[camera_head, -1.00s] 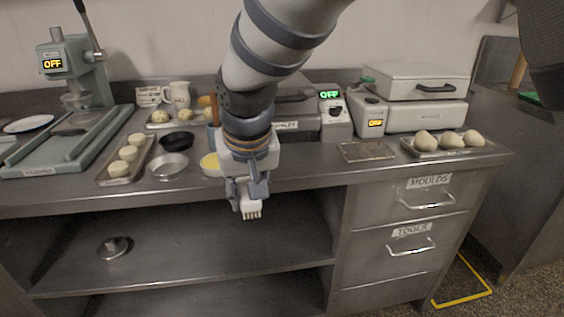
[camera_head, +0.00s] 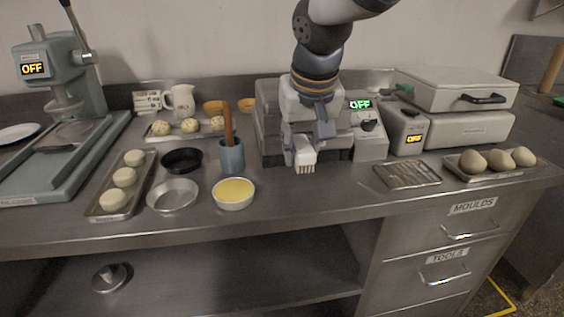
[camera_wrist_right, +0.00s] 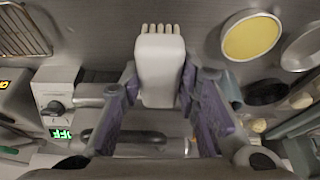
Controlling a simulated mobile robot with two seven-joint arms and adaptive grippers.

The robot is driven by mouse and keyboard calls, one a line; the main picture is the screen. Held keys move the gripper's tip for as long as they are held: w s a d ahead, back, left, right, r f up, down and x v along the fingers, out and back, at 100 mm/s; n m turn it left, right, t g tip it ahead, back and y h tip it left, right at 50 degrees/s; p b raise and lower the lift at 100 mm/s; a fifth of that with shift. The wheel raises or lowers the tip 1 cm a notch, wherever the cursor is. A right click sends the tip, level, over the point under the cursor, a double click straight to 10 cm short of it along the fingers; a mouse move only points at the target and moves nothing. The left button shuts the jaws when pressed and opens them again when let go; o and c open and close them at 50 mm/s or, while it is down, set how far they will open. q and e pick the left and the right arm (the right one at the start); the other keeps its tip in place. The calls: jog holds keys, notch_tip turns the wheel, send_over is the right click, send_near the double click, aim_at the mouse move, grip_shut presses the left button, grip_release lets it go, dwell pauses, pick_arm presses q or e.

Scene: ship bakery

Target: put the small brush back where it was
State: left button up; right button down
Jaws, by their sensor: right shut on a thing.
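The small brush (camera_head: 305,158) has a white head with pale bristles at its lower end. My right gripper (camera_head: 303,140) is shut on it and holds it bristles down, in front of the grey appliance, over the counter. In the right wrist view the brush (camera_wrist_right: 160,68) sits between the purple-padded fingers, bristles pointing to the top of the picture. A blue-grey cup (camera_head: 231,158) with a brown wooden handle standing in it is left of the gripper. My left gripper is not in view.
A bowl of yellow liquid (camera_head: 234,193), a pale empty pan (camera_head: 173,195) and a black pan (camera_head: 181,160) stand left of the brush. A wire rack (camera_head: 407,175) lies to the right. The counter front (camera_head: 290,205) below the brush is clear.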

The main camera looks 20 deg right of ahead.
send_over(314, 190)
jog(key=s, duration=0.2)
jog(key=f, duration=0.6)
jog(key=shift+w+a, duration=0.15)
jog(key=shift+w, duration=0.05)
jog(key=shift+w+f, duration=0.1)
jog(key=shift+f, duration=1.15)
jog(key=shift+f, duration=0.15)
jog(key=c, duration=1.2)
grip_release()
